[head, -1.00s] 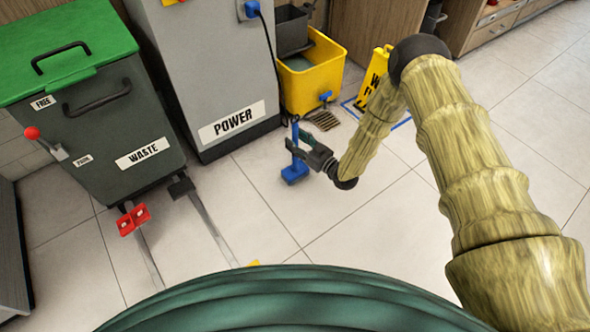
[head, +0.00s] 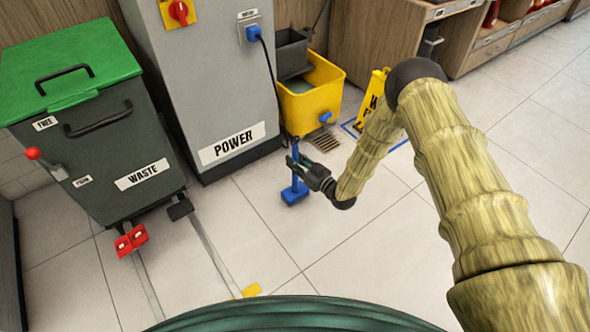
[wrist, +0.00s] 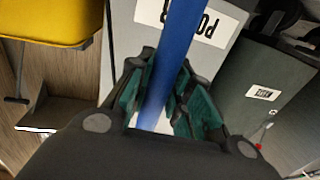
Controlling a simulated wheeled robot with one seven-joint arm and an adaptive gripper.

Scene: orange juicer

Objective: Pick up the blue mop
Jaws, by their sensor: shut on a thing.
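The blue mop (head: 295,193) stands about upright in the head view, with its blocky blue head low over the tiled floor. I cannot tell whether the head touches the floor. My gripper (head: 299,167) is shut on the mop's blue handle, a little above the head. In the wrist view the blue handle (wrist: 168,65) runs between the green-padded fingers of my gripper (wrist: 165,95). The mop's head is out of the wrist view.
A yellow mop bucket (head: 312,97) and a yellow wet floor sign (head: 372,93) stand behind the mop. A grey POWER cabinet (head: 205,80) and a green-lidded WASTE bin (head: 90,150) stand to the left. Open tiled floor (head: 400,230) lies to the right.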

